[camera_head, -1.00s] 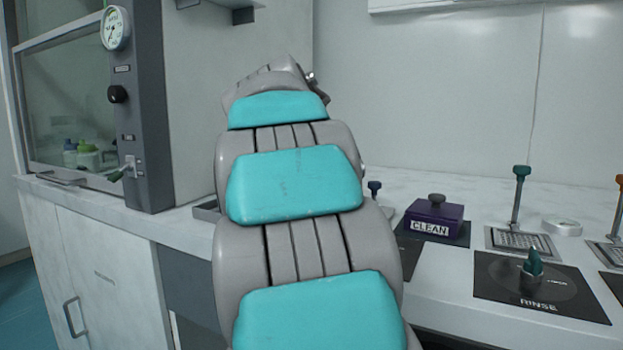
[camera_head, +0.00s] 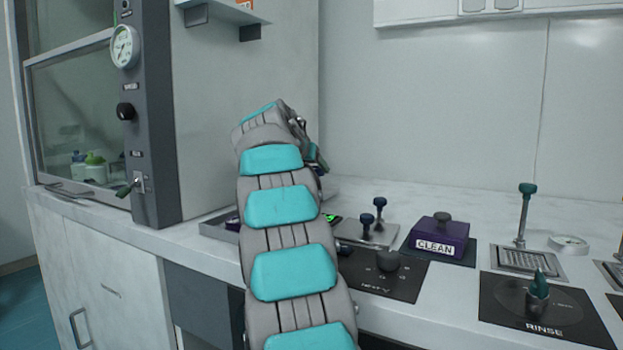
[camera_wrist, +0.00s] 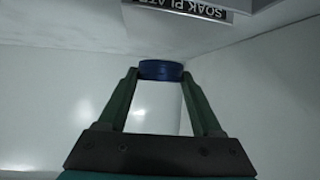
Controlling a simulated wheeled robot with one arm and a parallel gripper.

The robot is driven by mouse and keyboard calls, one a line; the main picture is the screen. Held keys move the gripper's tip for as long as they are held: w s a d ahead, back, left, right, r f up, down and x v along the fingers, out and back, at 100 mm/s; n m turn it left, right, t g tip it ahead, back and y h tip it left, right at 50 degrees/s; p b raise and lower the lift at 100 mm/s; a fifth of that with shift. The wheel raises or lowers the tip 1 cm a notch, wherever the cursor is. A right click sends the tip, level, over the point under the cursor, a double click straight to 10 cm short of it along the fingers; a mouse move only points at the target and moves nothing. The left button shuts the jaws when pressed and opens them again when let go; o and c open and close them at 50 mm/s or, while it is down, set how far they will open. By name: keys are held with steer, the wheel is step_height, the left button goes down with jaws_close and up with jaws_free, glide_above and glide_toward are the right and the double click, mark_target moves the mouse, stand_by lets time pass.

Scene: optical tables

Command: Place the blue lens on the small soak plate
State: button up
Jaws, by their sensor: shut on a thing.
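My gripper (camera_wrist: 161,76) is shut on the blue lens (camera_wrist: 161,70), a short dark blue disc held between the tips of its two green fingers in the wrist view. A dark label reading SOAK PLATE (camera_wrist: 190,8) shows upside down at the top edge of that view, beyond the lens and apart from it. Only part of the pale body (camera_wrist: 262,10) by this label is in view, and I cannot tell whether it is the small plate. In the head view my arm hides most of the gripper, and the lens cannot be made out.
A purple CLEAN box (camera_head: 440,238), a black RINSE pad (camera_head: 545,312) and a green-topped post on a grid plate (camera_head: 528,262) stand on the counter at right. A metal tray (camera_head: 222,226) is partly behind my arm. A fume hood (camera_head: 75,110) stands at left, a shelf (camera_head: 225,12) above.

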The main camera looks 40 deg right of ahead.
steer(key=shift+w+d+f, duration=0.1)
steer(key=shift+w+d, duration=0.2)
steer(key=shift+w, duration=0.25)
steer(key=shift+f, duration=1.7)
steer(key=shift+f+b, duration=0.3)
steer(key=shift+b, duration=0.1)
steer(key=o, duration=1.4)
steer(key=shift+r, duration=0.1)
steer(key=shift+r, duration=0.1)
steer(key=shift+r+p, duration=0.15)
steer(key=shift+p, duration=0.25)
steer(key=b+v, duration=0.1)
steer(key=v, duration=1.1)
